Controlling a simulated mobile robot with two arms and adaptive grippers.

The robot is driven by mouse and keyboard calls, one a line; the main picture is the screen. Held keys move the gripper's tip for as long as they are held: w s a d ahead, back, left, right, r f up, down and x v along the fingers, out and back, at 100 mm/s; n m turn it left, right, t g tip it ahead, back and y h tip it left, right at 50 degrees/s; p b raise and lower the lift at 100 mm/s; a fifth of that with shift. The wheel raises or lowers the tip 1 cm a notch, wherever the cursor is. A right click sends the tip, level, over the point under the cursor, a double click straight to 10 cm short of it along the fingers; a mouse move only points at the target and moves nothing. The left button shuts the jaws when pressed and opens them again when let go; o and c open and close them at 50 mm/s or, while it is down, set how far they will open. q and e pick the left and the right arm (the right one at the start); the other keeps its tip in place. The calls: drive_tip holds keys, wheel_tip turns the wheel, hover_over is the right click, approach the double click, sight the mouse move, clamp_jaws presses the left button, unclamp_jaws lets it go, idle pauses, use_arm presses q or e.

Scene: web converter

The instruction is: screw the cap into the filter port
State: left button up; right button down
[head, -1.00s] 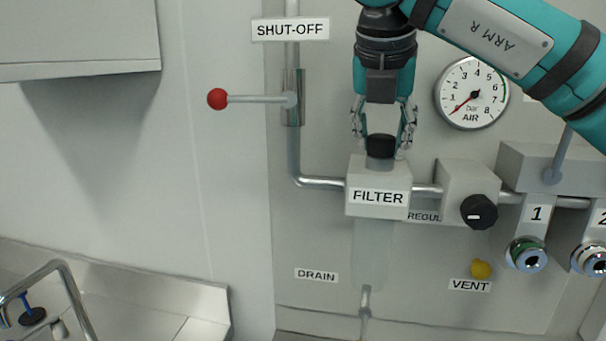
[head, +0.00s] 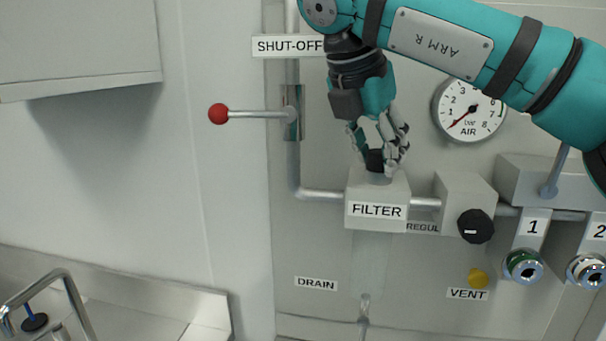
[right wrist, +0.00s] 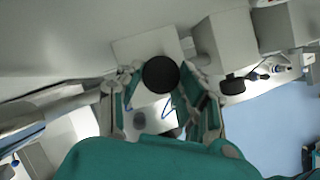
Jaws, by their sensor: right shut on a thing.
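The black cap (head: 375,160) sits at the top of the grey filter block (head: 377,190), and it also shows in the right wrist view (right wrist: 161,74). My right gripper (head: 380,165) comes down from above, tilted, and is shut on the cap with a finger on each side. In the right wrist view the gripper (right wrist: 163,92) has its fingers around the cap. The port under the cap is hidden, so I cannot tell how deep the cap sits. My left gripper is not in view.
The shut-off lever (head: 218,114) with its red ball stands out to the left. The regulator knob (head: 476,226) and the air gauge (head: 469,108) are to the right. Pipes run on both sides of the filter block.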

drive_tip(key=c, duration=1.2)
unclamp_jaws()
drive_tip(key=shift+o, duration=1.3)
drive_tip(key=shift+s+a, duration=0.15)
drive_tip(key=shift+f+n+t+b, duration=0.1)
drive_tip(key=shift+n+t+b, duration=0.3)
drive_tip(key=shift+n, duration=0.3)
drive_tip(key=shift+d+n+y, duration=0.25)
drive_tip(key=shift+n+y, duration=0.15)
drive_tip(key=shift+n, duration=0.2)
drive_tip(key=shift+s+d+n+t+y+b, duration=0.1)
drive_tip(key=shift+n+t+y+b, duration=0.25)
drive_tip(key=shift+n, duration=0.35)
